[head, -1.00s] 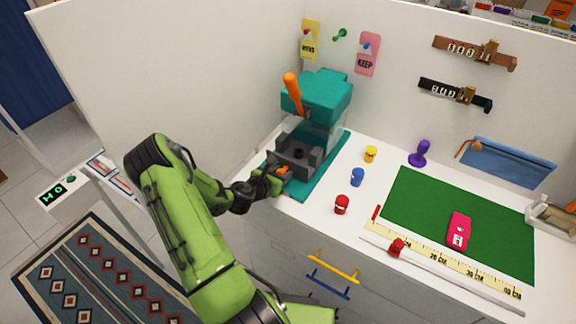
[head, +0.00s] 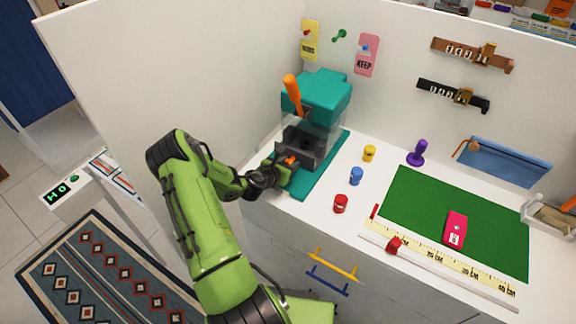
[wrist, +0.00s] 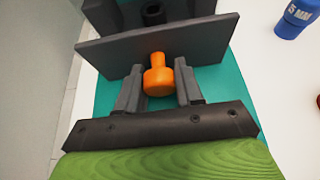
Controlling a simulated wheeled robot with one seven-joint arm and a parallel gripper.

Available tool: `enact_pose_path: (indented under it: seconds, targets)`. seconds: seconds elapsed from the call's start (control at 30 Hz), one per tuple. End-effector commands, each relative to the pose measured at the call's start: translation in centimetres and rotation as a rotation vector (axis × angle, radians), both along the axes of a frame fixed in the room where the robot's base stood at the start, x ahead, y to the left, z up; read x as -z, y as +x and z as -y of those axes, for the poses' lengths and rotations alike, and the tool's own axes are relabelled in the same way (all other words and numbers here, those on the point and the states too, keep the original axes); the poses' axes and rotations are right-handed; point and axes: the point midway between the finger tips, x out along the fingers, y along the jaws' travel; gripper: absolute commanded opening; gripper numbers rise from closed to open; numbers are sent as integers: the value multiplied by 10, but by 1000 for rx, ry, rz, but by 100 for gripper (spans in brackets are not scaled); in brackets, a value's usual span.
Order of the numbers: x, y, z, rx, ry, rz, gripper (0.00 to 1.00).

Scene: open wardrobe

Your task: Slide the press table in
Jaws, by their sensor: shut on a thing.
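The teal press (head: 318,98) stands in the back left corner of the white worktop, with an orange lever (head: 293,92) raised at its top. Its dark grey press table (head: 301,150) sits on the teal base (head: 318,178), under the press head. The table's front plate also shows in the wrist view (wrist: 205,46). An orange knob (wrist: 158,78) sticks out from that plate. My gripper (head: 287,164) is at the front of the press, shut on the knob with one finger on each side. The rear of the table is partly hidden behind the clear guard.
Yellow (head: 369,153), blue (head: 356,175) and red (head: 341,203) pots stand right of the press. A green mat (head: 460,220) with a pink tag (head: 456,229) lies farther right. A white wall panel (head: 160,80) rises left of the press.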

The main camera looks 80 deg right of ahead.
Motion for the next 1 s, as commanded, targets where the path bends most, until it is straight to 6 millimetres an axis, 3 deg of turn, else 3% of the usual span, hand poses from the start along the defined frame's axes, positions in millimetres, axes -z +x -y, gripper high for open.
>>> enact_pose_path:
  seconds: [0.2,0.53,1.0]
  targets:
    - [-1,-5,11,-1,0,0,12]
    - [0,-6,13,0,0,-1,12]
    - [0,-19,43,1,-1,-1,12]
